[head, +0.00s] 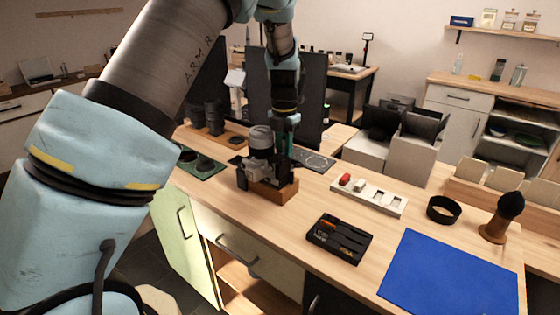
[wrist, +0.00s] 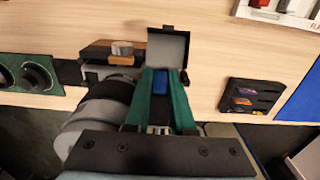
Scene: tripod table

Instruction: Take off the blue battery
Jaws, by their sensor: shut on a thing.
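The blue battery (wrist: 158,82) shows as a small blue strip between the green fingertips of my gripper (wrist: 159,74) in the wrist view. My gripper is shut on it, pointing down at the grey camera (wrist: 100,112). A dark square flap (wrist: 168,47) stands open just beyond the fingertips. In the head view my gripper (head: 287,148) is over the right side of the camera (head: 262,158), which sits on a wooden block (head: 272,190). The battery is hidden there. I cannot tell how far it sits inside the camera.
A white holder (head: 372,198) with a red piece (head: 346,180) lies right of the camera. A black tray of tools (head: 339,238), a blue mat (head: 450,275), a black ring (head: 443,209) and a brush (head: 505,215) are farther right. A green board (head: 203,165) is at left.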

